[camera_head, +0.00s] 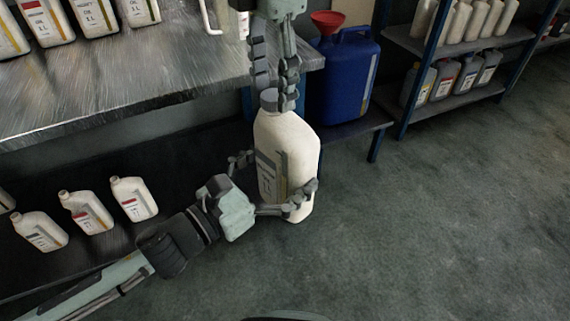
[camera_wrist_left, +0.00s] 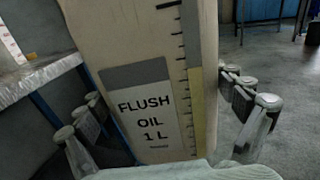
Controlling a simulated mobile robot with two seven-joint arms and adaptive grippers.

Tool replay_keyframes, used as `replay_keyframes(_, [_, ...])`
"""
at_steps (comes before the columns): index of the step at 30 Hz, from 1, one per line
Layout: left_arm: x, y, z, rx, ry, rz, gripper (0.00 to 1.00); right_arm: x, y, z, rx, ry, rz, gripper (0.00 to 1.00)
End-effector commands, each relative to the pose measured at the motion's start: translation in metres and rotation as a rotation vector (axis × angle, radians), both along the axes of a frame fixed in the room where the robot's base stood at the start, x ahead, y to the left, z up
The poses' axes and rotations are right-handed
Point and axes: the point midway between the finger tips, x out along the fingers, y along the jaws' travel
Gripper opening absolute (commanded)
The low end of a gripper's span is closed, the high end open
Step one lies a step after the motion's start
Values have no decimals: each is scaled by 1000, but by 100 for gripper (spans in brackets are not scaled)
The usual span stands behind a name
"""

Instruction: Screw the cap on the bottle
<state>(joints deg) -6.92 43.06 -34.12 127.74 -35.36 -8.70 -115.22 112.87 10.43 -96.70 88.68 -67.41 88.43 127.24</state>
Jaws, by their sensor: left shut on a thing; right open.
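A white oil bottle (camera_head: 287,152) is held upright, slightly tilted, in front of the workbench. In the left wrist view its label (camera_wrist_left: 143,108) reads "FLUSH OIL 1 L", beside a measuring scale. My left gripper (camera_head: 273,177) is shut on the bottle's lower body, one finger on each side. A grey cap (camera_head: 269,97) sits at the bottle's neck; whether it is screwed tight cannot be told. My right gripper (camera_head: 275,84) points down from above, open, its fingers at the cap, one partly behind it. Contact with the cap is unclear.
A metal workbench (camera_head: 130,80) with several oil bottles is at upper left. More white bottles (camera_head: 85,212) stand on a lower shelf. A blue jerrycan (camera_head: 343,85) with a red funnel (camera_head: 327,21) stands behind. A bottle rack (camera_head: 460,52) is at upper right. Floor at right is clear.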

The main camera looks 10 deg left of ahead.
Motion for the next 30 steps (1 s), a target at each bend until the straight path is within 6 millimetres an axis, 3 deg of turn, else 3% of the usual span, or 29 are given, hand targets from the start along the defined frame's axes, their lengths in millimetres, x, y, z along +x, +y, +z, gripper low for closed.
replay_keyframes(8, [0,0,3,-2,-4,-1,14,0,1,35,1,-2,0,51])
replay_keyframes(20, [0,0,3,-2,-4,-1,14,0,0,38,1,-1,36,49])
replay_keyframes(26, [0,0,3,-2,-4,-1,14,0,1,42,1,0,332,49])
replay_keyframes(30, [0,0,3,-2,-4,-1,14,0,1,47,2,0,678,49])
